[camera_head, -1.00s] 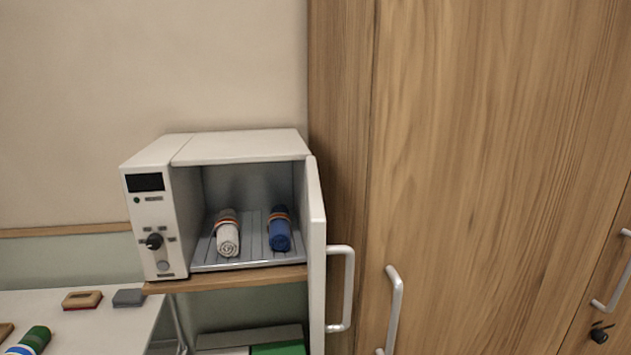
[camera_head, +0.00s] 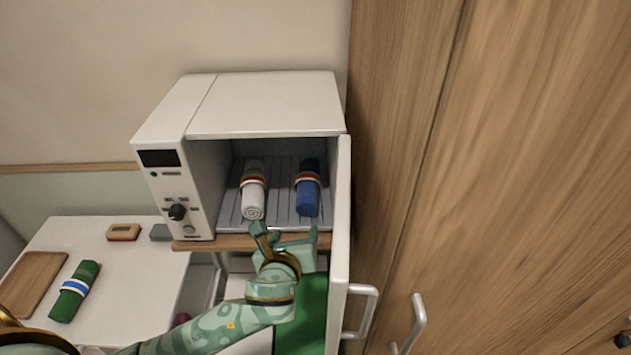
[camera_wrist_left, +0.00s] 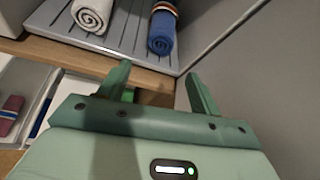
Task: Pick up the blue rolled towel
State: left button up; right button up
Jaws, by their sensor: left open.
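The blue rolled towel (camera_head: 307,194) lies in the open white warming cabinet, on the right of its ribbed grey floor, with an orange and white band around it. It also shows in the left wrist view (camera_wrist_left: 161,32), beyond the fingers. A white rolled towel (camera_head: 253,191) lies to its left, apart from it. My left gripper (camera_head: 284,232) is open and empty, just in front of and below the cabinet's front edge, short of the blue towel. In the left wrist view its two fingers (camera_wrist_left: 158,82) stand apart. My right gripper is not in view.
The cabinet's open door (camera_head: 340,240) stands close on the right, with a wooden wardrobe (camera_head: 500,180) beyond. A wooden shelf edge (camera_head: 205,244) runs under the cabinet. At left, a white table (camera_head: 130,270) holds a green rolled towel (camera_head: 75,291) and a wooden board (camera_head: 32,281).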

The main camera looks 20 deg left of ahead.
aim_at(305, 208)
pick_arm(q)
jog(key=x, duration=1)
jog(key=shift+w+a, duration=0.1)
jog(key=shift+w+a+f, duration=0.1)
jog(key=shift+w+f, duration=0.05)
jog(key=shift+w, duration=0.2)
jog(key=x, duration=0.5)
jog(key=shift+w, duration=0.25)
jog(key=shift+s, duration=0.1)
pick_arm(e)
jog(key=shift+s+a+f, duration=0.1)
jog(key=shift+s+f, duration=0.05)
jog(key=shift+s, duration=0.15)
pick_arm(q)
jog(key=c, duration=0.7)
